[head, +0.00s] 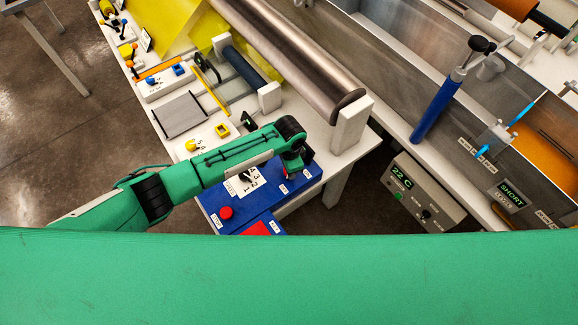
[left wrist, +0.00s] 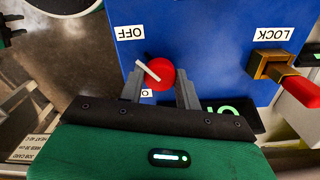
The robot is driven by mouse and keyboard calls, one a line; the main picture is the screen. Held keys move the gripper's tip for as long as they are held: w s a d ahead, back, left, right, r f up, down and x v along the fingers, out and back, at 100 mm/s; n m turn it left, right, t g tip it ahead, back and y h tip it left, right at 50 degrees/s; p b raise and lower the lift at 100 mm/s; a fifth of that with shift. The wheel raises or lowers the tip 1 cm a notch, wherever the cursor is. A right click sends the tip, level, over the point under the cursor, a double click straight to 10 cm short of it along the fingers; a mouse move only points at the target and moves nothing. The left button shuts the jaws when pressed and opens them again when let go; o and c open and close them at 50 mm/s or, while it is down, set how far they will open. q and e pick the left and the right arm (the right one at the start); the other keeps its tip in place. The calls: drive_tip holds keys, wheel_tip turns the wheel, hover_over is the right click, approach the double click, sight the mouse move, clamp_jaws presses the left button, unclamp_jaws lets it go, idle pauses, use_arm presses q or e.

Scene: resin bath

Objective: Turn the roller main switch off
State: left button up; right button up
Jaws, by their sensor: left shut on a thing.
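The main switch is a round red knob (left wrist: 163,78) with a white pointer bar, on a blue panel (left wrist: 215,50) in the left wrist view. Its pointer slants up and left in that view. A white OFF label (left wrist: 131,33) reads upside down above it, and a partly hidden label (left wrist: 146,93) beginning with O lies just below. My left gripper (left wrist: 158,88) is shut on the knob, one finger on each side. My right gripper is not in view.
A LOCK label (left wrist: 274,34) and a brass fitting (left wrist: 270,66) with a red handle (left wrist: 301,92) sit right of the knob. A red button (head: 226,212) is on the box. The metal roller (head: 290,60) and its white end post (head: 350,125) stand beyond my wrist.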

use_arm(q)
drive_tip(key=shift+r, duration=0.1)
idle(0.4)
drive_tip(key=o, duration=1)
drive_tip(key=shift+c, duration=0.2)
wheel_tip(320, 180, up, 14)
drive_tip(key=b, duration=0.3)
drive_tip(key=shift+f, duration=0.2)
